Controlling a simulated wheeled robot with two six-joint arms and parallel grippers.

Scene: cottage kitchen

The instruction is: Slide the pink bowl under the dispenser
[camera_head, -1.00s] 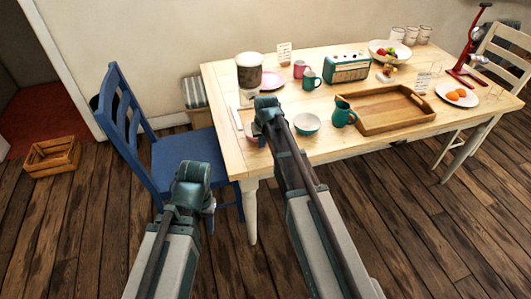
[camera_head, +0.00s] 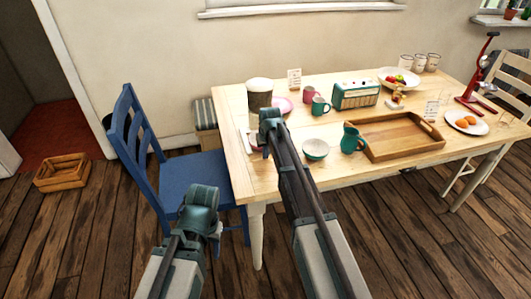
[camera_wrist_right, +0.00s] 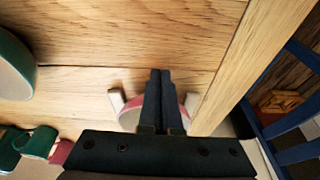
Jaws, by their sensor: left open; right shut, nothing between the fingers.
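The pink bowl (camera_wrist_right: 130,114) stands on the table between two pale upright pieces in the right wrist view, partly covered by my right gripper. In the head view it is mostly hidden behind that gripper. The dispenser (camera_head: 259,94), a dark container with a white top, stands just beyond, at the table's left end. My right gripper (camera_wrist_right: 160,74) is shut and empty, its fingers in front of the bowl in the picture; I cannot tell whether they touch it. My left gripper (camera_head: 214,230) is open and empty, off the table at the front left.
A mint bowl (camera_head: 315,149), a teal jug (camera_head: 352,140) and a wooden tray (camera_head: 398,138) stand to the right. Teal (camera_head: 320,105) and pink (camera_head: 308,94) mugs are behind. A blue chair (camera_head: 170,170) stands at the left table edge.

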